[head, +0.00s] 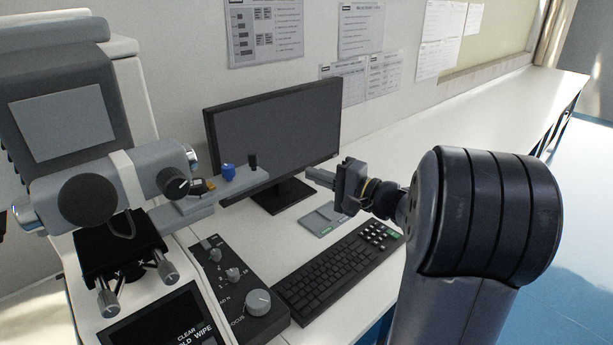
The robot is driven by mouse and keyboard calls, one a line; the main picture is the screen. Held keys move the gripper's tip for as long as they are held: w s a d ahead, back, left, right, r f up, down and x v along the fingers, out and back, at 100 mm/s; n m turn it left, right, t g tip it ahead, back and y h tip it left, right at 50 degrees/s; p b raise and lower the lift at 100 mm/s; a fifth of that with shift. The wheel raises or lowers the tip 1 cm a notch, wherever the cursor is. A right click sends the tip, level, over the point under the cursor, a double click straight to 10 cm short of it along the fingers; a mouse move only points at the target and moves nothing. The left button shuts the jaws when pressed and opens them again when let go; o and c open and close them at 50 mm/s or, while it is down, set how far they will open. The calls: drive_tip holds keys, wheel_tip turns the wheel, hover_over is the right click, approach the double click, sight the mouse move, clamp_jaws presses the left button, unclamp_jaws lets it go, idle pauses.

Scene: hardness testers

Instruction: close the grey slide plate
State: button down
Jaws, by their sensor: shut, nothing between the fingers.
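The grey slide plate (238,187) sticks out to the right from the hardness tester (60,130), so it stands extended. The fingers look shut and empty. A gap shows between the fingertips and the plate in this view; the exact distance in depth is hard to tell.
A monitor (275,135) stands close behind the plate and gripper. A keyboard (335,275), a small grey pad (323,222) and a black control box (235,285) with knobs lie below on the white table. The long bench (480,105) at the right is clear.

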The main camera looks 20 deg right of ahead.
sight(222, 193)
drive_tip(key=w+a+p, duration=0.3)
drive_tip(key=w+a, duration=0.2)
drive_tip(key=a, duration=0.3)
drive_tip(key=shift+a, duration=0.35)
drive_tip(key=shift+a+f, duration=0.1)
drive_tip(key=s+a+b, duration=0.1)
drive_tip(key=a+b, duration=0.2)
drive_tip(key=s+a+b, duration=0.2)
drive_tip(key=a+b, duration=0.1)
drive_tip(key=a, duration=0.1)
drive_tip(key=s+a+b, duration=0.1)
drive_tip(key=a+b, duration=0.2)
drive_tip(key=shift+s+a+f+b, duration=0.1)
drive_tip(key=shift+s+a+b, duration=0.15)
drive_tip(key=shift+a+b, duration=0.15)
drive_tip(key=shift+s+a, duration=0.15)
drive_tip(key=shift+a, duration=0.2)
drive_tip(key=shift+r, duration=0.2)
